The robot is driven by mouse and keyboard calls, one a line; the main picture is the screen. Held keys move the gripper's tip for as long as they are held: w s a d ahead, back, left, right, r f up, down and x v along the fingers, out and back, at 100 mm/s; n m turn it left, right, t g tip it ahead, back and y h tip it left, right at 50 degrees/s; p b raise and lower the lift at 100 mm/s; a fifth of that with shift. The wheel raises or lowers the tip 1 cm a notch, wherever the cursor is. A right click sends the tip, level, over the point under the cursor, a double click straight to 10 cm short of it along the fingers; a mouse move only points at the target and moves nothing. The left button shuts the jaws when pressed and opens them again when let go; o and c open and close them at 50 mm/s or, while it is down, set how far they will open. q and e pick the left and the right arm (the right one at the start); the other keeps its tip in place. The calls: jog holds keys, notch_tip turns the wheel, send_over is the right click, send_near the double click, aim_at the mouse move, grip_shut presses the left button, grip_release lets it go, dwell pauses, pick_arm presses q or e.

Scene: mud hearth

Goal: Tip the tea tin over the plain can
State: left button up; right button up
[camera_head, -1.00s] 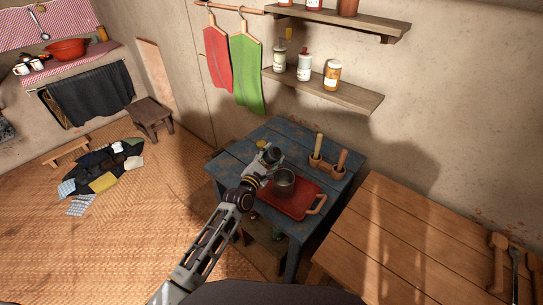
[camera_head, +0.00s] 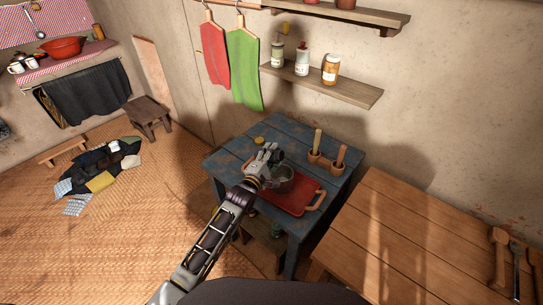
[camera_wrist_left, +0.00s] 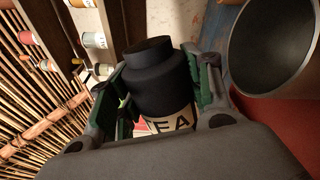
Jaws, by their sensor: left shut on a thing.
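My left gripper (camera_head: 270,162) is over the blue table, close to the rim of the plain can. It is shut on the tea tin (camera_wrist_left: 160,85), which has a dark rounded body, a narrower dark top and a pale label reading "TEA" between the green-padded fingers (camera_wrist_left: 160,92). The plain can (camera_head: 284,183) is grey metal and stands open-topped on the red tray (camera_head: 298,208). In the left wrist view the can (camera_wrist_left: 270,50) is just right of the tin, with a gap between them. I cannot tell how far the tin is tilted. My right gripper is not in view.
A small yellow round thing (camera_head: 260,140) lies at the blue table's (camera_head: 232,155) back left. A wall shelf (camera_head: 330,86) with several jars is above. A wooden table (camera_head: 400,235) stands at the right.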

pick_arm(q)
jog(key=shift+d+f+m+b, duration=0.1)
jog(key=shift+f+m+b, duration=0.1)
jog(key=shift+m+b, duration=0.3)
jog(key=shift+r+m+p, duration=0.3)
jog(key=shift+m+p, duration=0.25)
jog(key=shift+m, duration=0.15)
jog(key=shift+r+m+p, duration=0.15)
jog(key=shift+m+p, duration=0.25)
jog(key=shift+m, duration=0.5)
jog(key=shift+r+m+p, duration=0.15)
jog(key=shift+m+p, duration=0.25)
jog(key=shift+m, duration=0.7)
jog(key=shift+m, duration=0.3)
jog(key=shift+r, duration=0.1)
